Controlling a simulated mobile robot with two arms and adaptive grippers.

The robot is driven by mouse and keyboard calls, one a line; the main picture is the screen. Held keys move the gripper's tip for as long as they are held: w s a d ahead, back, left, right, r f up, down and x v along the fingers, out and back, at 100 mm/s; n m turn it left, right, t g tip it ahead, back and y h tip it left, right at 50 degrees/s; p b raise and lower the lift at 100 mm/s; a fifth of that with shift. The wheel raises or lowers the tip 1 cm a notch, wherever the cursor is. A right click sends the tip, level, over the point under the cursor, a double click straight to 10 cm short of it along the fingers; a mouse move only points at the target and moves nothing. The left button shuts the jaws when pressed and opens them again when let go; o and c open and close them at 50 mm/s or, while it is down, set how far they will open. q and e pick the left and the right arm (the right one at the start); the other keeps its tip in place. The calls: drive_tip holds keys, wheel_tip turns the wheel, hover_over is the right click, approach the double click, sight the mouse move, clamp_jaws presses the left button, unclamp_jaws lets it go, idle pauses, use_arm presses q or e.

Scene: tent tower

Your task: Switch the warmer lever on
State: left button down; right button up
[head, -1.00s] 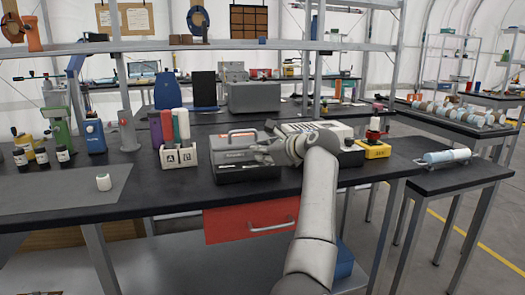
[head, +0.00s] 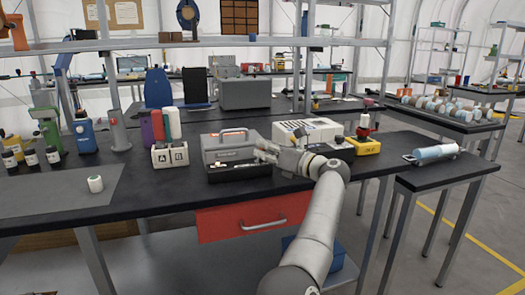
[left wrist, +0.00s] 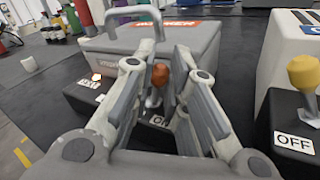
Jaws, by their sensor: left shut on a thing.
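The warmer is a grey box with a handle on top (head: 228,147), on the black bench. Its top label shows partly in the left wrist view (left wrist: 181,27). The warmer lever has an orange knob (left wrist: 160,76) and stands on the dark front panel of the warmer. My left gripper (head: 262,152) is at the right front of the warmer. In the left wrist view its fingers (left wrist: 163,85) are on both sides of the lever, shut on it. A label beneath the lever is partly hidden by a finger. My right gripper is not in view.
A second lever with a yellow knob (left wrist: 303,72) and an OFF label stands close to the right, by a white device (head: 307,131). A two-cell holder marked A and B (head: 170,155) stands left of the warmer. A red drawer (head: 240,216) is below the bench top.

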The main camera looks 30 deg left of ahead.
use_arm(q)
drive_tip(key=shift+w+d+f+m+y, duration=0.2)
drive_tip(key=shift+m+y, duration=0.3)
drive_tip(key=shift+m, duration=0.4)
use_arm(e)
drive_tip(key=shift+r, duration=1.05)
use_arm(q)
drive_tip(key=c, duration=1.7)
unclamp_jaws()
drive_tip(key=shift+d, duration=0.25)
drive_tip(key=v, duration=0.7)
